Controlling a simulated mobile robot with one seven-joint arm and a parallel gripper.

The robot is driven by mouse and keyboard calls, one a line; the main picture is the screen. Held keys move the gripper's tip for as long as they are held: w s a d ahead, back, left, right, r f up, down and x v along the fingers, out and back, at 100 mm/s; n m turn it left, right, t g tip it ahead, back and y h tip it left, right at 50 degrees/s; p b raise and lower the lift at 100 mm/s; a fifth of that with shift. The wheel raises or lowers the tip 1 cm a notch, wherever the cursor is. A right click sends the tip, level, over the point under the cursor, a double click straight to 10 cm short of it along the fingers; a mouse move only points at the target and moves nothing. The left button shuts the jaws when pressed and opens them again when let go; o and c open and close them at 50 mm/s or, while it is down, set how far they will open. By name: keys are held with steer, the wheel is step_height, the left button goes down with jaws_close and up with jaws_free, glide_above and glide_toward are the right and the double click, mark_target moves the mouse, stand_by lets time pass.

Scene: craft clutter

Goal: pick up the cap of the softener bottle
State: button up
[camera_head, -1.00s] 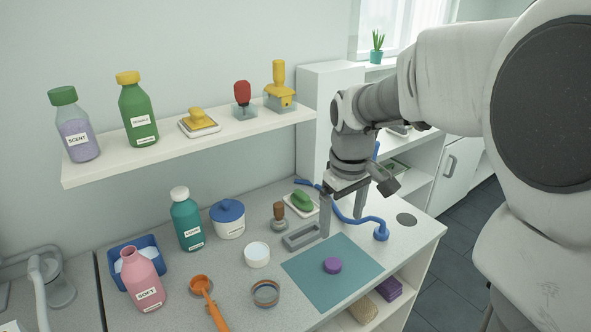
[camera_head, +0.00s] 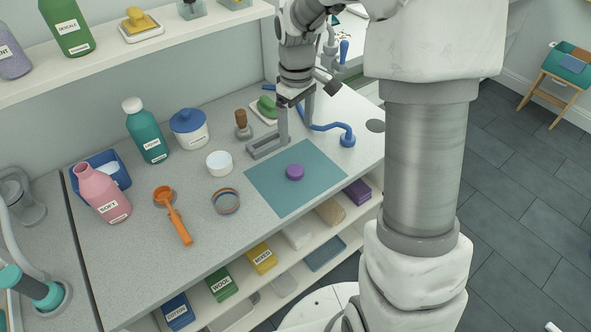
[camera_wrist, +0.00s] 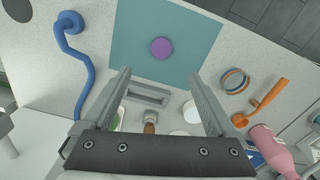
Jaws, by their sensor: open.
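A round purple cap (camera_head: 295,172) lies flat on the teal mat (camera_head: 318,190); it also shows in the wrist view (camera_wrist: 161,48). The pink bottle labelled SOFT (camera_head: 103,193) is at the counter's left, tilted in the picture, with no differently coloured cap on its neck. It shows at the lower right of the wrist view (camera_wrist: 268,143). My gripper (camera_head: 296,132) is open and empty, pointing down above the counter behind the mat. In the wrist view its fingers (camera_wrist: 161,74) are wide apart, with the cap beyond their tips.
A grey rectangular frame (camera_head: 268,147) lies beside the mat, close to my gripper. A blue hose (camera_head: 325,127) runs behind the mat. A tape ring (camera_head: 226,201), orange scoop (camera_head: 172,214) and white tub (camera_head: 219,163) stand left. Bare counter lies at the front left.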

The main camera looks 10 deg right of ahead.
mark_target(295, 170)
steer(key=f, duration=1.4)
steer(key=shift+a, duration=0.2)
steer(key=c, duration=1.4)
steer(key=shift+r, duration=0.15)
